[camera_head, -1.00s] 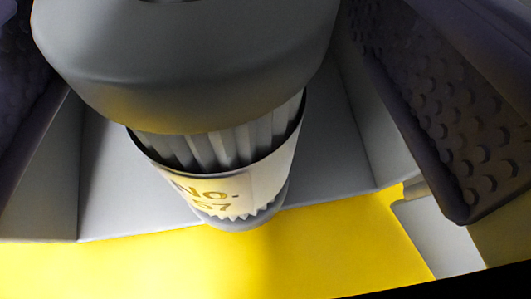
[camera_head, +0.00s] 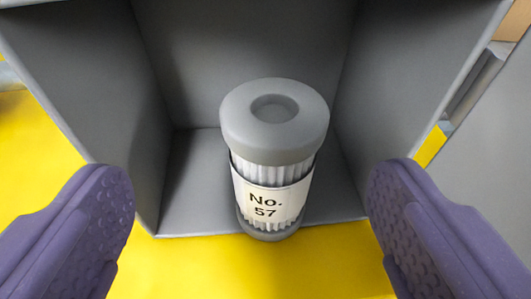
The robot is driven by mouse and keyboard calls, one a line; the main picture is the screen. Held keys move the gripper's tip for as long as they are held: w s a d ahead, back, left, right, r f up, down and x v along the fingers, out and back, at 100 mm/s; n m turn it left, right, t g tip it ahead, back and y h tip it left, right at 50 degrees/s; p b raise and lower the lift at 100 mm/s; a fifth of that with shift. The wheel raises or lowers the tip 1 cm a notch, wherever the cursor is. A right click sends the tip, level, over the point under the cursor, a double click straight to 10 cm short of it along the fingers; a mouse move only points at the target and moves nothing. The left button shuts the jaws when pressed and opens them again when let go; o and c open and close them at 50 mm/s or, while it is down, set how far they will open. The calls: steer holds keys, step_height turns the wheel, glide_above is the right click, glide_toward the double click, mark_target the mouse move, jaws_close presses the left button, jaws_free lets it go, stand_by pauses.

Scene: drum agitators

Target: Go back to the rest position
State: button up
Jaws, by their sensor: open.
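A grey-capped cylinder with ribbed white sides (camera_head: 273,160) stands upright at the front of a grey open-fronted box. Its white label reads "No. 57". My gripper (camera_head: 250,215) is open, with one purple, bumpy-padded finger at the lower left and the other at the lower right.
The grey box (camera_head: 150,100) has a back wall, two side walls and a floor around the cylinder. A yellow surface (camera_head: 240,270) lies in front of the box and shows at the left. A grey panel (camera_head: 490,150) stands at the right.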

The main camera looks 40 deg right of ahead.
steer(key=w+a+f+n+t+y+b, duration=0.1)
steer(key=w+a+f+n+y+b, duration=0.1)
steer(key=a+f+b, duration=0.75)
steer(key=s+a+f+n+t+y+b, duration=0.1)
steer(key=s+a+f+n+y+b, duration=0.1)
steer(key=a+f+b, duration=0.8)
steer(key=s+a+f+n+t+y+b, duration=0.1)
steer(key=s+a+f+n+y+b, duration=0.2)
steer(key=s+a+f+b, duration=0.4)
steer(key=a+f+y+b, duration=0.1)
steer(key=a+f+b, duration=0.2)
steer(key=b, duration=0.6)
steer(key=shift+a+f+b, duration=0.15)
steer(key=shift+a+b, duration=0.1)
steer(key=shift+b, duration=0.15)
